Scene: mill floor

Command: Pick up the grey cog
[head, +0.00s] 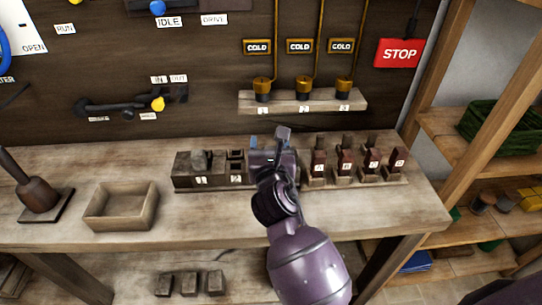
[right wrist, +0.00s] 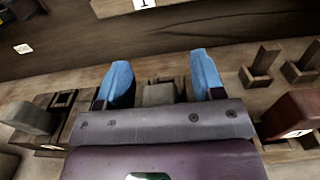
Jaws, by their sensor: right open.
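A grey block (right wrist: 160,93), which looks like the grey cog, stands between the two blue fingertips of my right gripper (right wrist: 160,82) in the right wrist view. The fingers are spread, with a gap visible on each side of the block. In the head view my right gripper (head: 268,143) is over the bench behind my purple wrist, which hides the block. Another grey block (right wrist: 28,117) sits at the left in the wrist view, in the dark slotted holder (head: 183,172) marked 1 and 2. My left gripper is out of view.
Several red-brown pieces (head: 345,160) stand in a rack just right of my gripper. An empty wooden box (head: 122,206) and a dark-handled tool (head: 38,195) are at the left. A ledge (head: 350,102) with oilers hangs behind.

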